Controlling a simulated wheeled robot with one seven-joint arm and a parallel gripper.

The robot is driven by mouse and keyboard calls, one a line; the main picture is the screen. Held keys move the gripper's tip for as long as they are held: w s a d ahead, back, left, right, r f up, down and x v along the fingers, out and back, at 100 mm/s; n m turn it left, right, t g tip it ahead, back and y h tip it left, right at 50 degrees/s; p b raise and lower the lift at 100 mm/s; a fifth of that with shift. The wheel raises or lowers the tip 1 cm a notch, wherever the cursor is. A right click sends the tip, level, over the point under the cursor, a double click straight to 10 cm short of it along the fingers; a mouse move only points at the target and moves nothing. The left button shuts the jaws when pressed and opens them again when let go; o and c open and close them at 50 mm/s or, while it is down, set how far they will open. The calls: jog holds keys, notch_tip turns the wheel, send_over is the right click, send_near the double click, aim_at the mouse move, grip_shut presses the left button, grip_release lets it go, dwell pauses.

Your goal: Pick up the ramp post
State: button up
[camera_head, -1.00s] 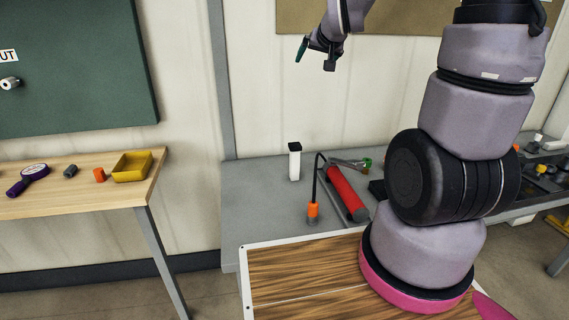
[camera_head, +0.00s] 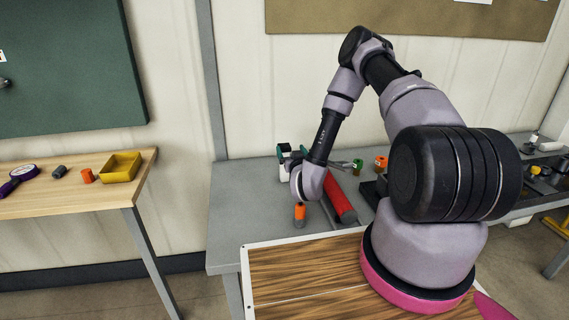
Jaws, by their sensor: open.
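The likely ramp post is a white upright post (camera_head: 283,172) on the grey bench, mostly hidden behind my gripper and wrist. Only part of its white side shows.
An orange-and-grey piece (camera_head: 300,213) and a red cylinder (camera_head: 340,196) lie close to the right of the post, below my wrist. Green (camera_head: 357,165) and orange-green (camera_head: 381,162) small parts stand behind. The grey bench (camera_head: 232,200) is clear on the left.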

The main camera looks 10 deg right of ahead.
aim_at(283, 144)
jog(key=shift+s+a+f, duration=0.45)
jog(key=shift+s+f, duration=0.1)
jog(key=shift+f, duration=0.25)
jog(key=w, duration=1)
jog(key=shift+w+a+f, duration=0.15)
jog(key=shift+w+f, duration=0.05)
jog(key=shift+w, duration=0.05)
grip_shut()
